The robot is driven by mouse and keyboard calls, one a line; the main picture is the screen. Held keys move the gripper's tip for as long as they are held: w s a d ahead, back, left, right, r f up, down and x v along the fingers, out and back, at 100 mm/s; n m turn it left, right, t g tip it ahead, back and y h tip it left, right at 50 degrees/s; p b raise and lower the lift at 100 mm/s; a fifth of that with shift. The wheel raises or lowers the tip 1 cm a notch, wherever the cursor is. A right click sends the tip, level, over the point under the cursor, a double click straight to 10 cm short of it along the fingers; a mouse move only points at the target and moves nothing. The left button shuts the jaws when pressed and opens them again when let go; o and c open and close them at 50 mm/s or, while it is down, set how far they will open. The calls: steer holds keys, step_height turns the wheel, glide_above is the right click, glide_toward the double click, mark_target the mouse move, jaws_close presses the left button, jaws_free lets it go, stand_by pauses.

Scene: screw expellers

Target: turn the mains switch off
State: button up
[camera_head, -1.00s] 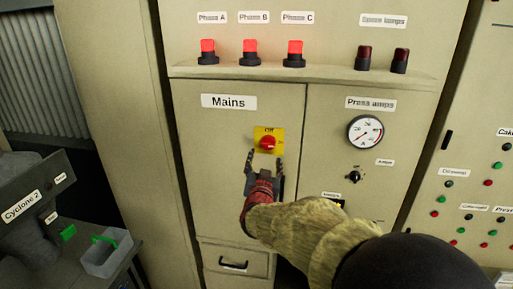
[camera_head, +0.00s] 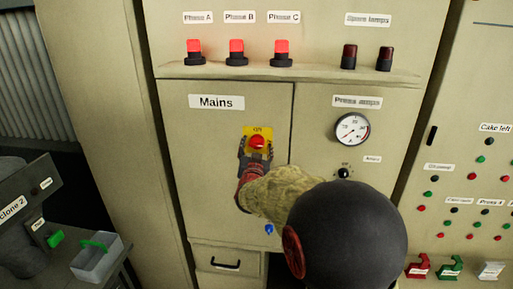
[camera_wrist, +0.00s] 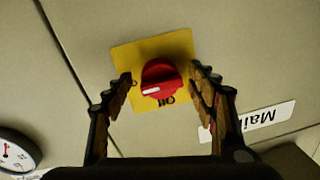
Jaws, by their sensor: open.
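The mains switch is a red rotary knob (camera_head: 257,142) on a yellow plate (camera_head: 249,131), on the cabinet door under the "Mains" label (camera_head: 216,102). The plate's "Off" marking shows at its top in the head view. My gripper (camera_head: 256,148) is open, with a finger on each side of the knob. In the wrist view my gripper (camera_wrist: 160,88) also has its fingers apart, flanking the red knob (camera_wrist: 161,80), with gaps showing on both sides. A white mark shows on the knob's lower left there. Contact cannot be told.
Red phase lamps (camera_head: 236,52) stand lit on a ledge above the door. A press amps gauge (camera_head: 352,129) and a small black knob (camera_head: 343,174) sit to the right. A drawer handle (camera_head: 225,265) is below. A grey bin (camera_head: 97,258) stands at lower left.

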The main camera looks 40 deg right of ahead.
steer(key=shift+c, duration=0.9)
jaws_close()
